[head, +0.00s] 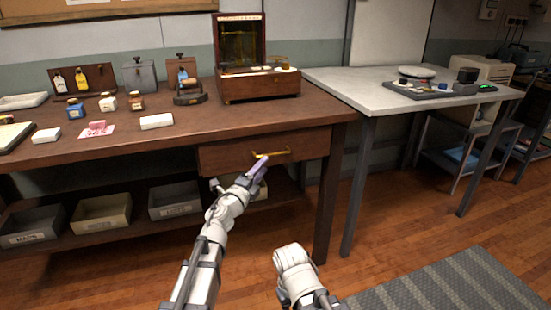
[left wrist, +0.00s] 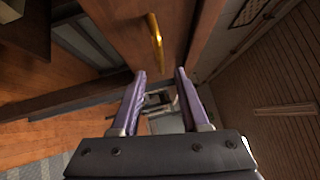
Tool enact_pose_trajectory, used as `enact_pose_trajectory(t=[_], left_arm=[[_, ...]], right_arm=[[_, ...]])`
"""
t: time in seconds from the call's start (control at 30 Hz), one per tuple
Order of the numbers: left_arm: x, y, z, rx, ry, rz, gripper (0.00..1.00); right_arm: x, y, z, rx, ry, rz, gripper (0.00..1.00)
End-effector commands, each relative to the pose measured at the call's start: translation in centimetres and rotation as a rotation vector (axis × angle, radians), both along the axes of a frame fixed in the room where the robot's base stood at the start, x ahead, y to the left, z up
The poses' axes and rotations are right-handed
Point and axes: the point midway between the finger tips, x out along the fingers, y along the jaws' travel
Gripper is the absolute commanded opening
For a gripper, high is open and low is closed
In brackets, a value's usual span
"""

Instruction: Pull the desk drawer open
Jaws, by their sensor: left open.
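The wooden desk drawer (head: 305,146) is shut, its front about flush under the desk top at the right end. A brass bar handle (head: 278,153) runs across its front. My left gripper (head: 262,163) is at the left end of this handle, with purple fingers. In the left wrist view the open fingers (left wrist: 160,73) point at the drawer front (left wrist: 178,22). The brass handle (left wrist: 156,42) lies beyond the fingertips, in line with the gap between them. I cannot tell whether they touch it.
The wooden desk (head: 190,118) carries a balance in a wooden case (head: 258,87), bottles and small boxes. Bins (head: 102,214) stand on the shelf below. A pale table (head: 345,88) adjoins at the right.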

Motion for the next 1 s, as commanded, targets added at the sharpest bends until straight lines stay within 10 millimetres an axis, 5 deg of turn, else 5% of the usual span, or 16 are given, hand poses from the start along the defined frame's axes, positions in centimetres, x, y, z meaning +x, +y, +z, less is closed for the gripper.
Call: enact_pose_trajectory(t=[0.6,0.87,1.0], left_arm=[[6.6,-3.4,1.0,-0.002,0.001,0.001,0.45],[6.7,-3.5,1.0,-0.002,0.001,0.002,0.45],[6.7,-3.5,1.0,-0.002,0.001,0.002,0.32]], right_arm=[[0.0,0.0,1.0,-0.001,0.0,-0.002,0.5],[0.0,0.0,1.0,-0.001,0.0,-0.002,0.5],[0.0,0.0,1.0,-0.001,0.0,-0.002,0.5]])
